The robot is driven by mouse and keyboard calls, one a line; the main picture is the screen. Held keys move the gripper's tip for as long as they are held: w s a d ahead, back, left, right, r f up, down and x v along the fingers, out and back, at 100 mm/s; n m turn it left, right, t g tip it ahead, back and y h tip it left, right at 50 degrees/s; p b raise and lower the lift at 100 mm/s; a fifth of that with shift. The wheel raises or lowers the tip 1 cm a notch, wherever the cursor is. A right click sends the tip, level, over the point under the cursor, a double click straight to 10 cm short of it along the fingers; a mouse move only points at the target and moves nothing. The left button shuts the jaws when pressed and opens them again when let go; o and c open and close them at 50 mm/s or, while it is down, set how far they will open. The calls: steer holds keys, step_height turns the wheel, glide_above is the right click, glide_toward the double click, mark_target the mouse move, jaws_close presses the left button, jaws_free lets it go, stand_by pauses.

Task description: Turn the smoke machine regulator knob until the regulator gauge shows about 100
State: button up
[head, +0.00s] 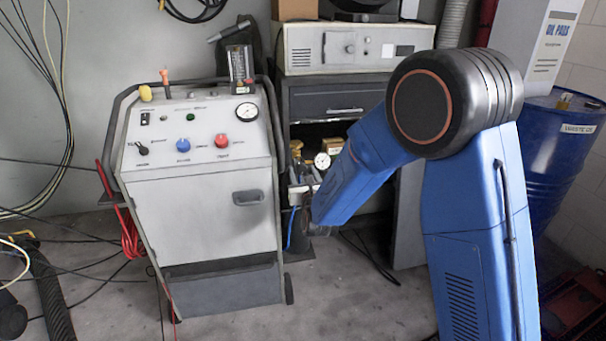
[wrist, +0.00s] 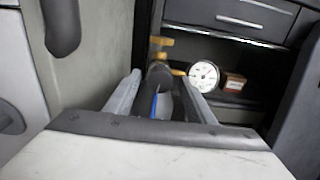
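The smoke machine is a pale grey cart (head: 205,195) at left in the head view, with a sloped panel carrying a blue knob, a red knob and a round gauge. To its right is a regulator with a brass fitting, which shows yellow in the wrist view (wrist: 160,42). The white regulator gauge (wrist: 204,75) also shows in the head view (head: 322,161); its reading is too small to tell. A dark round knob (wrist: 158,73) lies below the fitting. My gripper (wrist: 160,78) is open, its fingers on either side of this knob; contact is unclear.
A dark cabinet (head: 333,98) stands behind the regulator, with a grey instrument (head: 350,47) on top. A small brown box (wrist: 233,83) sits beside the gauge. A blue drum (head: 565,150) stands at right. Hoses and cables lie on the floor at left.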

steer(key=v, duration=1.7)
steer(key=shift+s, duration=0.15)
steer(key=shift+f, duration=0.1)
